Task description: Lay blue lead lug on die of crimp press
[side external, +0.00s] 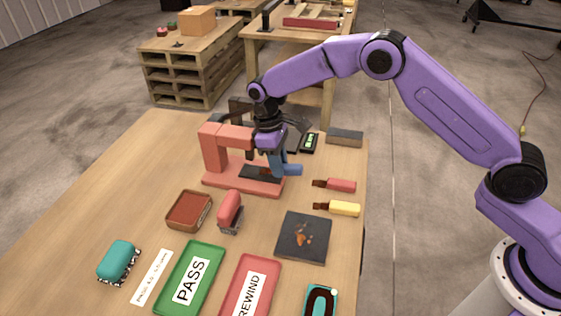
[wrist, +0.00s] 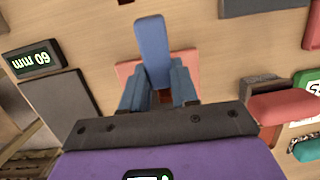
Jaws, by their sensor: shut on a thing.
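The blue lead (side external: 292,170) is held in my gripper (side external: 272,158) at the crimp press (side external: 214,150). The press is a red frame with a red base and a dark die plate (side external: 256,174). The lead's blue handle points to the right in the side view. Its brown lug end is mostly hidden by the fingers and appears low over the die; I cannot tell whether it touches. In the wrist view the blue handle (wrist: 152,50) extends away from between my two blue fingers (wrist: 163,92), above the red base (wrist: 184,66).
A red lead (side external: 342,185) and a yellow lead (side external: 344,208) lie right of the press. A red stapler (side external: 230,210), a brown tray (side external: 189,210) and a dark mat (side external: 303,240) lie in front. A small display (side external: 310,141) and a grey block (side external: 345,137) stand behind.

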